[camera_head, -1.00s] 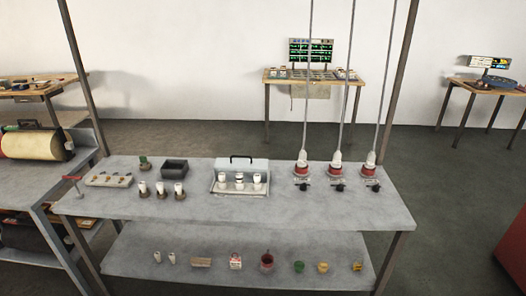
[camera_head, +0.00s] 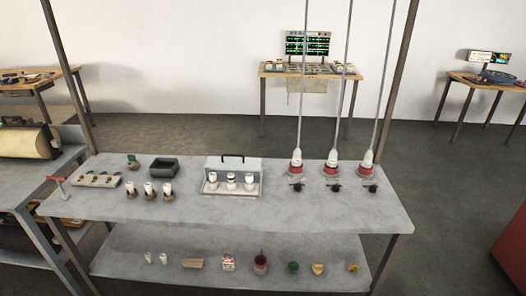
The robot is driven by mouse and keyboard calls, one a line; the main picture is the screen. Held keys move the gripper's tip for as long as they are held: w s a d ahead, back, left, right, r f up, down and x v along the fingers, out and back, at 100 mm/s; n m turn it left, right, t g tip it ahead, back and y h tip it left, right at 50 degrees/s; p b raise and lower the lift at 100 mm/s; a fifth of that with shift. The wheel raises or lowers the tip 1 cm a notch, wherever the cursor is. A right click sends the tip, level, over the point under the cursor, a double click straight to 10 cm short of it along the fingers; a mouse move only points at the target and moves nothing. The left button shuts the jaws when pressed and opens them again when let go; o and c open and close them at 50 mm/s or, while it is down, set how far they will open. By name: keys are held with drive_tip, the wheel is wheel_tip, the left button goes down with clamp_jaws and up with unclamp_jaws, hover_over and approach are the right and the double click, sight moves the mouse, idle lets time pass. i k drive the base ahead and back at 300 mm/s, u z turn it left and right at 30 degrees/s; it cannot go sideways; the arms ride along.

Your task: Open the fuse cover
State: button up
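The fuse cover (camera_head: 235,163) is a pale grey-blue box lid with a dark handle (camera_head: 232,157) on top, at the middle of the grey table's upper top. It appears to stand at the back of a light base plate (camera_head: 231,194), behind a row of three white fuses (camera_head: 231,181) that show in front of it. Whether it is hinged or clear in front cannot be told at this size. My gripper is not in view.
On the grey table (camera_head: 300,212), three white fuses in brown holders (camera_head: 148,190), a dark open box (camera_head: 164,168) and a switch board (camera_head: 97,179) stand left. Three red-and-white hanging fittings (camera_head: 331,168) with cords stand right. The lower shelf (camera_head: 210,243) holds small items. The front edge is clear.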

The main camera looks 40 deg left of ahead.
sight(207, 165)
drive_tip(key=z, duration=0.35)
drive_tip(key=k, duration=1.4)
drive_tip(key=u, duration=3.45)
drive_tip(key=i, duration=0.1)
drive_tip(key=z, duration=1.85)
drive_tip(key=i, duration=0.75)
